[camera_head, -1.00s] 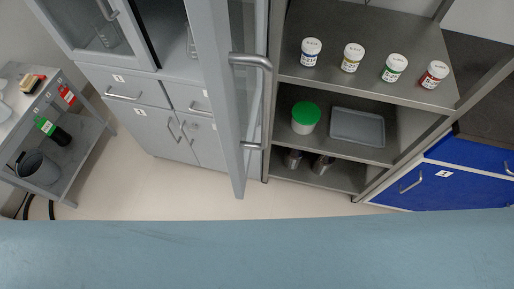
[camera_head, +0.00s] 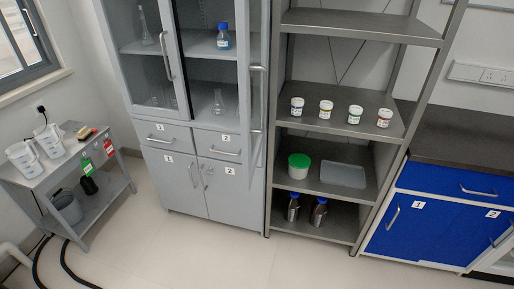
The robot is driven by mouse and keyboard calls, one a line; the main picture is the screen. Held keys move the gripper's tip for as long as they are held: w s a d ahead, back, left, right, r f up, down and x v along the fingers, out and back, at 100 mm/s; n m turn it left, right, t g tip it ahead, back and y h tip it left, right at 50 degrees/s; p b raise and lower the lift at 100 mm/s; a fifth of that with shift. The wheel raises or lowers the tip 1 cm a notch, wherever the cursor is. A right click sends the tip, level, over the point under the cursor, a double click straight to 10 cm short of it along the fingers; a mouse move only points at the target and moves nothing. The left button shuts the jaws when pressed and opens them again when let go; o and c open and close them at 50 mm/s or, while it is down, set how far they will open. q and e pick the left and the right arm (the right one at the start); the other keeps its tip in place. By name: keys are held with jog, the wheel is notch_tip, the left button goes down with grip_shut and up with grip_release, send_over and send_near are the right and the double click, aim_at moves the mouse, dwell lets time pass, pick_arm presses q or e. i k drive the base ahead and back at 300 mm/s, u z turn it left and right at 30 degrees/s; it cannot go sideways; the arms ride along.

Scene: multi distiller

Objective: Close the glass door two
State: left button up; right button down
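A grey cabinet (camera_head: 192,140) stands left of centre. Its upper part has glass doors. The left glass door (camera_head: 148,60) looks shut, with a vertical handle on its right edge. The right glass door (camera_head: 257,100) stands swung open toward me and shows nearly edge-on beside the shelf rack, with a handle (camera_head: 258,68) near its upper part. The right compartment is exposed, with a blue-capped bottle (camera_head: 223,41) and a glass flask (camera_head: 218,102) inside. Neither of my grippers is in view.
A steel rack (camera_head: 352,120) with several small jars, a green-lidded tub (camera_head: 299,166) and a grey tray (camera_head: 343,175) stands right of the cabinet. A cart (camera_head: 50,178) with white jugs is at left, blue cabinets (camera_head: 440,205) at right. The floor (camera_head: 210,255) in front is clear.

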aim_at(252, 16)
jog(key=u, duration=0.5)
jog(key=i, duration=0.95)
jog(key=z, duration=0.5)
